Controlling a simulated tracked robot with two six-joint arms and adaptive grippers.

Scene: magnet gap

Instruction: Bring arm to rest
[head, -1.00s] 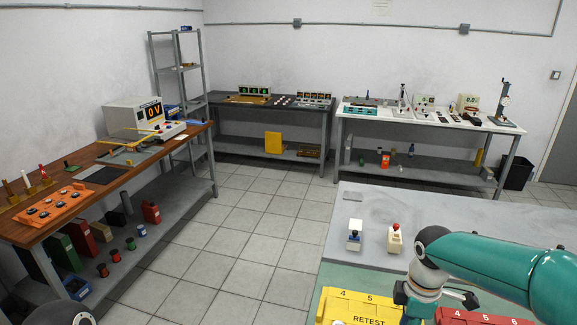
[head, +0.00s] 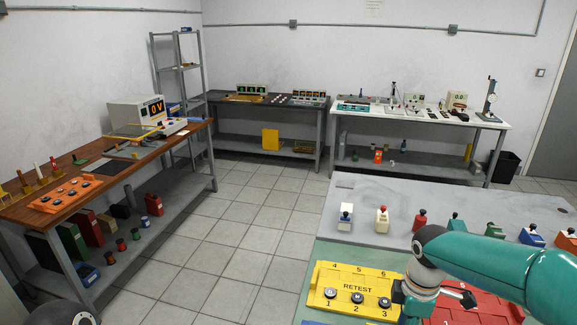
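My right arm (head: 490,262) is teal and comes in from the right over the near grey table (head: 385,198). My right gripper (head: 420,303) points down at the bottom of the head view, between the yellow RETEST tray (head: 350,272) and the red tray (head: 480,302). Its fingertips are hidden or cut off, so I cannot tell whether it is open or holds anything. A dark round part of my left arm (head: 72,308) shows at the bottom left; the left gripper is not in view.
The yellow tray holds round pieces at positions 1, 2 and 3. Several knobbed blocks stand in a row behind, including a white-blue one (head: 345,217) and a cream one (head: 382,219). A wooden workbench (head: 105,180) is on the left. Tiled floor (head: 240,230) between is clear.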

